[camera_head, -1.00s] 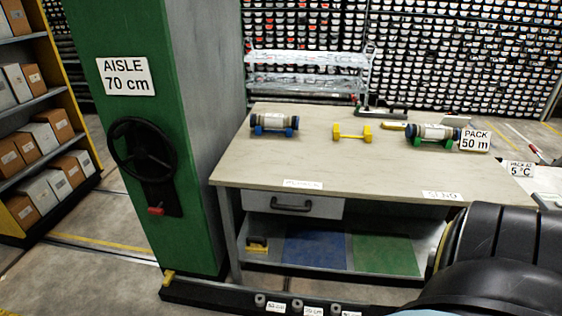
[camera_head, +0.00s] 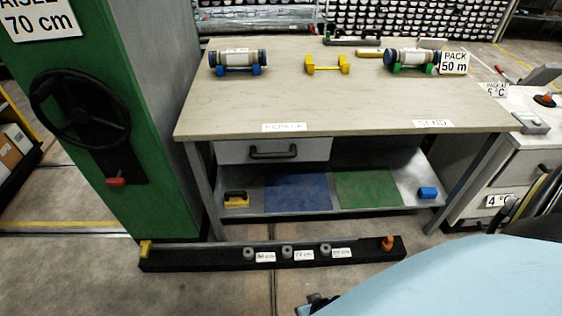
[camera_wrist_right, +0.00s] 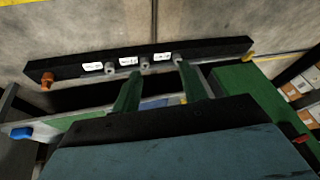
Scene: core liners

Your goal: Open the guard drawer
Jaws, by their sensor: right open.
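A pale grey drawer (camera_head: 232,152) with a black bar handle (camera_head: 273,154) sits under the left part of the workbench top. Its front looks flush with the bench, so it appears shut. My right gripper (camera_wrist_right: 158,70) shows in the right wrist view with two green fingers spread apart and nothing between them. It is well short of the drawer handle and not touching it. In the head view my right arm fills the lower right corner, and its fingers are not clearly seen. My left gripper is not in view.
The workbench (camera_head: 370,115) carries two capped cylinders on cradles and a yellow cradle (camera_head: 327,65). A low black rail (camera_head: 205,258) with several grey knobs lies on the floor in front. A green column with a handwheel (camera_head: 80,108) stands left. A grey cabinet (camera_head: 520,155) stands right.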

